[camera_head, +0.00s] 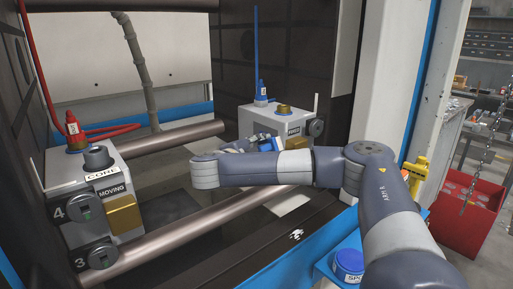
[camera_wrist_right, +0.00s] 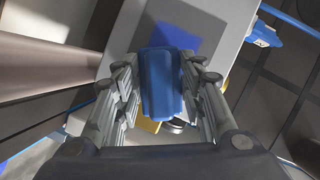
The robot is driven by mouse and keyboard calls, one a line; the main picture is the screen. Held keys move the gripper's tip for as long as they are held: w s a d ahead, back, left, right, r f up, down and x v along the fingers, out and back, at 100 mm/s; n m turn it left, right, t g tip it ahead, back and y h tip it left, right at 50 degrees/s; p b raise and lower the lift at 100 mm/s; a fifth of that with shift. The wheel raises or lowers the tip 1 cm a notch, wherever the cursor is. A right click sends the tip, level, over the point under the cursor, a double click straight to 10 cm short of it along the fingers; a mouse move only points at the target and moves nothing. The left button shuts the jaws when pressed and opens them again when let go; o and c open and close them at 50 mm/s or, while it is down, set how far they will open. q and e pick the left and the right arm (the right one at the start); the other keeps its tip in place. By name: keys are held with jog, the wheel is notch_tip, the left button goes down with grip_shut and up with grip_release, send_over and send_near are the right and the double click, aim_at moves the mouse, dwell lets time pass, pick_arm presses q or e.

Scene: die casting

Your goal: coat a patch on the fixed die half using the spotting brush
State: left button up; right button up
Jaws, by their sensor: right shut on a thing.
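The fixed die half (camera_head: 262,119) is a light grey block at the back right of the machine, partly hidden behind my right arm. It also fills the upper middle of the wrist view (camera_wrist_right: 215,20), where a darker blue patch (camera_wrist_right: 178,38) shows on its grey face. My right gripper (camera_head: 262,144) reaches in front of this block. It is shut on the blue handle of the spotting brush (camera_wrist_right: 161,85). The brush tip is hidden behind the handle, so I cannot tell whether it touches the face. My left gripper is not in view.
The moving die half (camera_head: 82,185) stands at left, with a red hose on top. Two steel tie bars (camera_head: 190,225) cross the opening. A blue-lidded pot (camera_head: 348,262) sits on a blue ledge at front right. A red bin (camera_head: 465,215) stands further right.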

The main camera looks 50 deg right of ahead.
jog(key=shift+s, duration=0.25)
jog(key=w+b, duration=0.1)
jog(key=w, duration=0.6)
jog(key=shift+w+d, duration=0.3)
jog(key=shift+d, duration=0.15)
jog(key=a, duration=0.6)
jog(key=shift+w, duration=0.3)
dwell(0.5)
jog(key=a+p, duration=0.1)
jog(key=a, duration=0.2)
jog(key=shift+w, duration=0.15)
jog(key=shift+d, duration=0.1)
